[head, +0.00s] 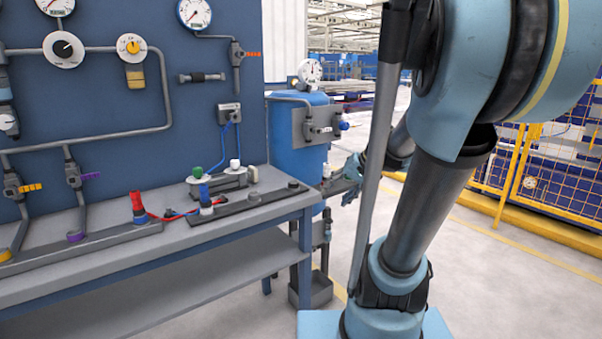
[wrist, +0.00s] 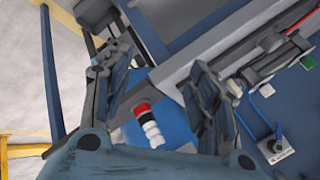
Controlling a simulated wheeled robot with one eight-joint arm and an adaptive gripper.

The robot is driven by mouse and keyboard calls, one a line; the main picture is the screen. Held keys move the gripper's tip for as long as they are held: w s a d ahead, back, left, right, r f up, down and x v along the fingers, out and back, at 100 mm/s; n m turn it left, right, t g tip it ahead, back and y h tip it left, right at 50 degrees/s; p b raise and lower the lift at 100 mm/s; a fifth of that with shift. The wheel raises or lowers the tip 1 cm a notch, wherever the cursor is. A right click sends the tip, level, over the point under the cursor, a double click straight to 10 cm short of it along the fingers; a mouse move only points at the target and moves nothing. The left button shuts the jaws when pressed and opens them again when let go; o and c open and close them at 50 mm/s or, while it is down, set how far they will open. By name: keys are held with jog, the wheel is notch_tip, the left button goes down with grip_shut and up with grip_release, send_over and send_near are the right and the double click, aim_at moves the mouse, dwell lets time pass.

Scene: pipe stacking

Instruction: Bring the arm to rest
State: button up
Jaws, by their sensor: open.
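My gripper (head: 347,188) is just right of the blue tank in the head view, small and partly behind my own arm. In the wrist view my gripper (wrist: 150,85) has its two fingers spread wide apart. Nothing is held between them. A red, black and white piece (wrist: 148,125) shows between the fingers, apparently beyond them; what it is I cannot tell. My arm is bent on the right side of the head view.
A grey workbench (head: 110,270) with a blue gauge panel (head: 195,130) fills the left. Pipe pieces stand on it, including a red one (head: 138,205). A blue tank (head: 297,145) stands beyond its end. A yellow fence (head: 510,175) is at right. Floor (head: 480,270) between is clear.

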jog(key=s+d+f+n+g+h, duration=0.1)
jog(key=s+d+f+h, duration=0.2)
jog(key=s, duration=0.5)
jog(key=s+d+f+n+g+h, duration=0.1)
jog(key=s+d+f+h, duration=0.2)
jog(key=s+f, duration=0.3)
jog(key=s+d, duration=0.1)
jog(key=s, duration=0.1)
jog(key=shift+s+f+g, duration=0.2)
jog(key=shift+s+g, duration=0.1)
jog(key=shift+s, duration=0.05)
jog(key=shift+d, duration=0.1)
jog(key=shift+w+f, duration=0.2)
jog(key=shift+w, duration=0.2)
